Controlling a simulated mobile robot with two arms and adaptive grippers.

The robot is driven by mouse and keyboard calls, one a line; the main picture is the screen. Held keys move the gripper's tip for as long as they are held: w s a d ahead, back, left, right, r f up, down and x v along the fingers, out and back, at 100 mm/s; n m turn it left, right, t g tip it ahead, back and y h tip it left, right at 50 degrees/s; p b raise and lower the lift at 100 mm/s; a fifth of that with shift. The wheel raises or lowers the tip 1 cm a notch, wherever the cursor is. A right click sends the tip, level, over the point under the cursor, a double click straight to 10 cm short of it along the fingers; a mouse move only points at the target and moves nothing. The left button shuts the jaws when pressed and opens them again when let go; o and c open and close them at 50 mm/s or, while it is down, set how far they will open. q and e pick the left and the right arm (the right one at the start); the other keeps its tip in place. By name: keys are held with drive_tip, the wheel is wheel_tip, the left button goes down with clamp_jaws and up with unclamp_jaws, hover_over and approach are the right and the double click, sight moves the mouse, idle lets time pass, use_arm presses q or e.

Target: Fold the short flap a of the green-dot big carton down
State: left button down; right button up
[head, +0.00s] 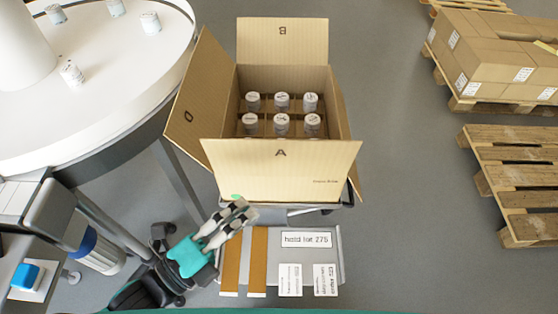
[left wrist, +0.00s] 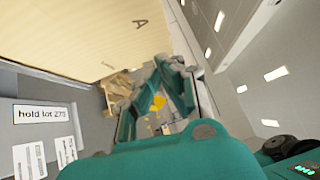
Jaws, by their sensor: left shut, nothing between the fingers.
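The big carton (head: 281,100) stands open with capped bottles inside. Its short flap A (head: 285,168) leans outward at the near side, its lettered face up; it also shows in the left wrist view (left wrist: 95,35). Flap B (head: 282,40) stands out at the far side and flap D (head: 190,100) at the left. The right flap shows nearly edge-on. A green dot (head: 237,196) shows below flap A, partly hidden by my left gripper (head: 248,211). That gripper is shut and empty, below flap A's near left corner; its fingers show in the left wrist view (left wrist: 160,78).
A grey board (head: 333,255) with a "hold lot 275" label and brown strips lies in front of the carton. A round white table (head: 110,90) with bottles is at left. Wooden pallets (head: 510,180) and stacked boxes (head: 490,60) stand at right, with clear floor between.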

use_arm(q)
drive_tip(key=p, duration=0.2)
approach(296, 147)
drive_tip(key=d, duration=0.3)
drive_tip(key=w, duration=0.2)
drive_tip(key=w+p, duration=0.1)
drive_tip(key=shift+w+d+r, duration=0.1)
drive_tip(key=shift+w+d, duration=0.1)
drive_tip(key=shift+d, duration=0.05)
use_arm(e)
drive_tip(key=r, duration=0.3)
drive_tip(key=shift+s+a+r, duration=0.15)
drive_tip(key=shift+s+a, duration=0.05)
drive_tip(key=shift+a, duration=0.1)
drive_tip(key=shift+d, duration=0.15)
use_arm(q)
drive_tip(key=shift+w, duration=0.1)
